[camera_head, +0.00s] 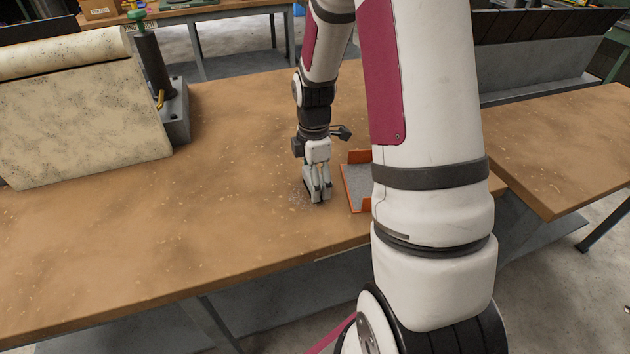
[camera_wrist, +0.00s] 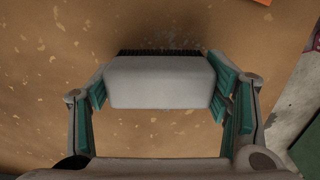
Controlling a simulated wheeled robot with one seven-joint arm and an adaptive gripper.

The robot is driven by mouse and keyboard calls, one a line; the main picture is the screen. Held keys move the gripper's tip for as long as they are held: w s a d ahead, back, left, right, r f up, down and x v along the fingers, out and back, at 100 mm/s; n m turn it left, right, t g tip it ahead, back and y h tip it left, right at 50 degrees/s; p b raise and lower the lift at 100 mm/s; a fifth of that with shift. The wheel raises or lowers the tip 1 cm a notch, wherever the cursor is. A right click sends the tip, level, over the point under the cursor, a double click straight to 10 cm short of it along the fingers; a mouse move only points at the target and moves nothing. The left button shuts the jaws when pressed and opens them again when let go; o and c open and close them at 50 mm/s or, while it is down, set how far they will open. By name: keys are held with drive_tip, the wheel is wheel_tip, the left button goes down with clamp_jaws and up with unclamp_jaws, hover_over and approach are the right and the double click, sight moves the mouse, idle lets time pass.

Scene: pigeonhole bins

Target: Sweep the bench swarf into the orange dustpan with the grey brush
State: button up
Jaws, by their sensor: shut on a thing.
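My gripper (camera_head: 317,190) is low over the bench (camera_head: 230,215), just left of the orange dustpan (camera_head: 357,182). In the wrist view its fingers (camera_wrist: 165,88) are shut on the light grey brush (camera_wrist: 160,82), whose dark bristles (camera_wrist: 160,52) show along the far edge. In the head view the brush is mostly hidden by my gripper. Swarf (camera_head: 291,194) lies as a small greyish patch around and left of my gripper. The dustpan is partly hidden behind my arm, and grey shows inside it. Only an orange corner (camera_wrist: 263,2) shows in the wrist view.
A stained, pale roll of sheet (camera_head: 80,120) and a dark post on a grey block (camera_head: 160,90) stand at the back left. The bench's front edge is close to the dustpan. A gap separates a second bench (camera_head: 560,150) at right. The bench's left front is clear.

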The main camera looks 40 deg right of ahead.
drive_tip(key=shift+w+d+f, duration=0.1)
drive_tip(key=shift+w+d, duration=0.05)
drive_tip(key=shift+w, duration=0.4)
drive_tip(key=shift+r+p, duration=0.65)
drive_tip(key=shift+r, duration=0.25)
